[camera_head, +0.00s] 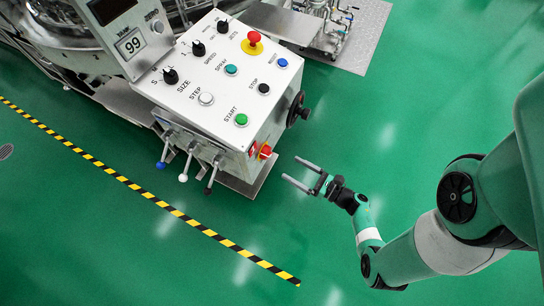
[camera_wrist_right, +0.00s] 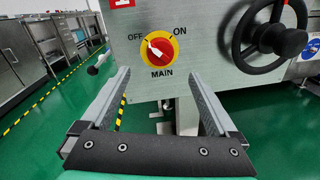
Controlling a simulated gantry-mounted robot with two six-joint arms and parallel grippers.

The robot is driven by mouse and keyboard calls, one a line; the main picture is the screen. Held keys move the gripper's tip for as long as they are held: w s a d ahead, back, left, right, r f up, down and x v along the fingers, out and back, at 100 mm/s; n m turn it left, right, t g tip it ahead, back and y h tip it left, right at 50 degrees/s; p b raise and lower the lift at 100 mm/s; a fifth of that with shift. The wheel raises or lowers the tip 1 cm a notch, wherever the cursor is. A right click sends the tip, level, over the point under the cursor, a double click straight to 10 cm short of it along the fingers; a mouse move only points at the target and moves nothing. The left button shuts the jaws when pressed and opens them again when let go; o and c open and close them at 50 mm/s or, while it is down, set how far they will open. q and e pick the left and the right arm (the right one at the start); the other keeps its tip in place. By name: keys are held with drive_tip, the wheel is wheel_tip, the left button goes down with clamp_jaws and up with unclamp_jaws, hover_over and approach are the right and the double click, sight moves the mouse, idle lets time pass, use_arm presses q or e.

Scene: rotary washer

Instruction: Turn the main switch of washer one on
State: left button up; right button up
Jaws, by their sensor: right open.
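The main switch (camera_head: 264,152) is a red knob on a yellow disc on the side of the washer's control box. In the right wrist view the switch (camera_wrist_right: 160,48) sits above the word MAIN, between the marks OFF and ON. The white mark on its knob points up and left, towards OFF. My right gripper (camera_head: 290,169) is open and empty, a short way to the right of the switch and apart from it. In the wrist view its two fingers point towards the panel, with the switch ahead between and above them. My left gripper is not in view.
A black handwheel (camera_wrist_right: 270,38) is on the same panel, right of the switch. The control box top (camera_head: 215,85) carries several knobs and buttons and a red emergency stop (camera_head: 254,38). Levers (camera_head: 183,177) stick out at its lower left. Green floor right of the box is free.

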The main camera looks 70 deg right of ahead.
sight(267, 153)
drive_tip(key=b+x, duration=0.2)
drive_tip(key=x, duration=0.7)
drive_tip(key=shift+w, duration=0.4)
drive_tip(key=shift+d, duration=0.1)
drive_tip(key=shift+c, duration=0.2)
drive_tip(key=c, duration=1.3)
drive_tip(key=shift+c, duration=0.2)
